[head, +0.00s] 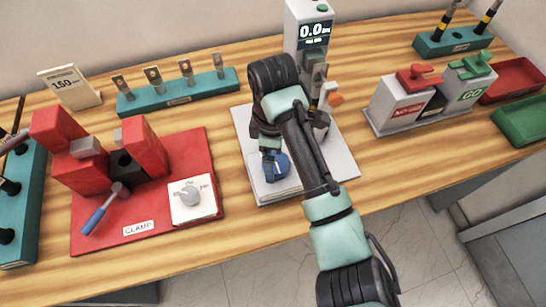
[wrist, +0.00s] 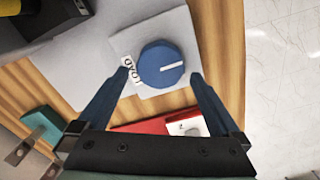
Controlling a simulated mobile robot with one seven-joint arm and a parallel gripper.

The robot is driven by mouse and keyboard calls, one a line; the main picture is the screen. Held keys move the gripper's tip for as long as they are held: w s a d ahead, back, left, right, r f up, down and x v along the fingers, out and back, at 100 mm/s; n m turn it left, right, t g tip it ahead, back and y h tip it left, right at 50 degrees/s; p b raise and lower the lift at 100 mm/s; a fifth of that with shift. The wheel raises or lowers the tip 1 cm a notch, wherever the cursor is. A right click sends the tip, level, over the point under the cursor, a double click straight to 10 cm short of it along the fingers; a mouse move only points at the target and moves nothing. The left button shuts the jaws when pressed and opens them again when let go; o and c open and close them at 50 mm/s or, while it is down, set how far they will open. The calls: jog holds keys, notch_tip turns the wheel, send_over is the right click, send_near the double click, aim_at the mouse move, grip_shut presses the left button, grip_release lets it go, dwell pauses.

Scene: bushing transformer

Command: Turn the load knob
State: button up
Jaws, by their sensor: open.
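The load knob (wrist: 162,64) is a round blue dial with a white line across its top. It sits on a light plate, beside a small LOAD label (wrist: 131,74). My gripper (wrist: 159,75) is open, with one blue finger on each side of the knob in the wrist view. Small gaps show between the fingertips and the knob there, and it does not look gripped. In the head view my gripper (head: 275,167) points down over the light base plate (head: 340,162). Blue fingers and blue knob overlap there, so I cannot tell their height gap.
A display unit (head: 309,35) reading 0.0 stands behind my arm. A red clamp board (head: 150,228) with a grey dial (head: 188,194) lies left. A NO-GO/GO stand (head: 432,95) is right, near red and green trays. A teal rack (head: 180,92) stands behind.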

jog(key=shift+f, duration=0.85)
jog(key=c, duration=1.2)
